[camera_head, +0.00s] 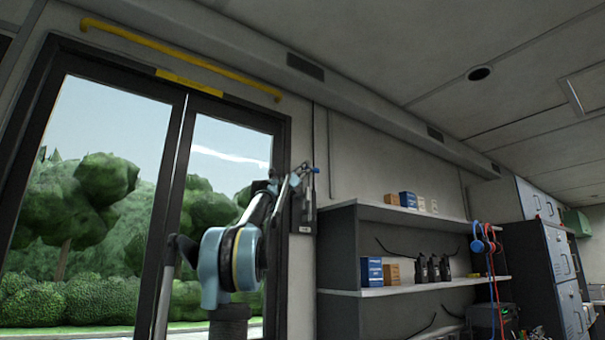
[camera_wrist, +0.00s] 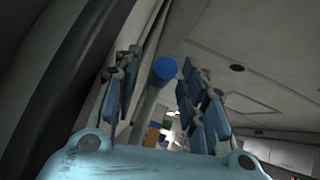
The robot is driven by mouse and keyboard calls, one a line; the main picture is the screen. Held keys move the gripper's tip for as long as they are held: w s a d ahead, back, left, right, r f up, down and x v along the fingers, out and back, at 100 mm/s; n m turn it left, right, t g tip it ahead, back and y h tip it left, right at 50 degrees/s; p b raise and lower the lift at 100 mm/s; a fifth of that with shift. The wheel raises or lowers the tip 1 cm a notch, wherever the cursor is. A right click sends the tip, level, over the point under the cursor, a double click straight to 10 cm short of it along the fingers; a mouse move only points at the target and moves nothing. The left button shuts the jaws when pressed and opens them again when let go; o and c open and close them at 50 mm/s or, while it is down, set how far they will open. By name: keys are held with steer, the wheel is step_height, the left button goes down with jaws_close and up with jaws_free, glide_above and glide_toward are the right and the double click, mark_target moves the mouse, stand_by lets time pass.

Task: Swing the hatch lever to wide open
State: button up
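The hatch lever shows in the wrist view as a grey rod with a blue round end (camera_wrist: 165,69). In the head view its blue tip (camera_head: 317,170) and its grey wall mount (camera_head: 304,208) are on the wall strip right of the glass doors. My gripper (camera_head: 292,181) is beside the lever's upper part. In the wrist view my gripper (camera_wrist: 160,62) is open, with the blue end in view between its two blue-padded fingers and gaps on both sides. I cannot tell how deep the lever lies between the fingers. The lever's lower part is partly hidden.
Glass double doors (camera_head: 184,150) with dark frames fill the left, below a yellow rail (camera_head: 180,58). A grey shelf unit (camera_head: 430,289) with boxes and radios stands close on the right. Headphones (camera_head: 480,243) with cables hang at its right end. The ceiling is clear.

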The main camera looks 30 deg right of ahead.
steer(key=shift+x, duration=0.95)
jaws_close()
steer(key=shift+s, duration=0.1)
steer(key=s+f+m+g+y, duration=0.1)
steer(key=s+f+m+g, duration=0.6)
steer(key=s+m+g, duration=0.1)
steer(key=s+d+f+m+g+y, duration=0.1)
steer(key=s+f+m+g, duration=0.7)
steer(key=s, duration=0.5)
steer(key=shift+d+m, duration=0.2)
steer(key=shift+m, duration=0.7)
